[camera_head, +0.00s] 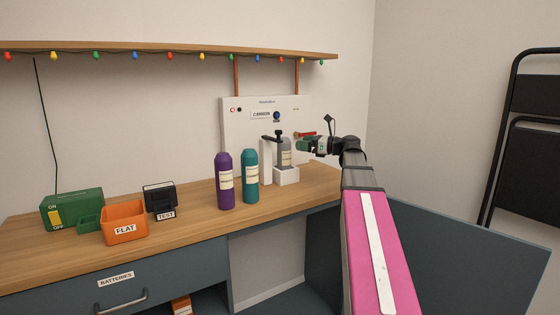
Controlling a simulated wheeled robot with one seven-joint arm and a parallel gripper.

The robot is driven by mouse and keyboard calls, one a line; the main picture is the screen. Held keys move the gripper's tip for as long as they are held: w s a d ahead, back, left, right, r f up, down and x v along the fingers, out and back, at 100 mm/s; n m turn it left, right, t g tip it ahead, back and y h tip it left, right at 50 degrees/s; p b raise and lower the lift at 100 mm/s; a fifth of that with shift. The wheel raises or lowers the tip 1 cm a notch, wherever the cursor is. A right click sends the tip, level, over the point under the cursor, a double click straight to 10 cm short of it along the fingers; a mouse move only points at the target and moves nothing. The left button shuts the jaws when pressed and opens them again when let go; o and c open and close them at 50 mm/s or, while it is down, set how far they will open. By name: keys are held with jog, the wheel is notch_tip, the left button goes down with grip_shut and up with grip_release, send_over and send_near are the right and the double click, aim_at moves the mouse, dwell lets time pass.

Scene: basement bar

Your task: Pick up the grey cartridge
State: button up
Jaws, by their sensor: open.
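The grey cartridge (287,153) stands upright in a white holder (287,176) in front of a white panel, towards the right end of the wooden counter. It carries a pale label, and a black clamp-like part (279,138) is at its top left. My gripper (302,147) is just to the right of the cartridge, at about the height of its upper half. It is open; whether a finger touches the cartridge cannot be told from this view.
A teal bottle (250,178) and a purple bottle (225,182) stand left of the holder. An orange FLAT bin (125,222), a black TEST box (160,199) and a green ON/OFF box (72,209) are further left. A shelf (180,51) with coloured lights hangs above.

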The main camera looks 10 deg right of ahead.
aim_at(284, 149)
jog(key=x, duration=0.8)
jog(key=shift+w+a+f, duration=0.15)
jog(key=shift+w+a, duration=0.05)
jog(key=shift+a, duration=0.15)
jog(key=shift+c, duration=0.3)
jog(key=c, duration=1.5)
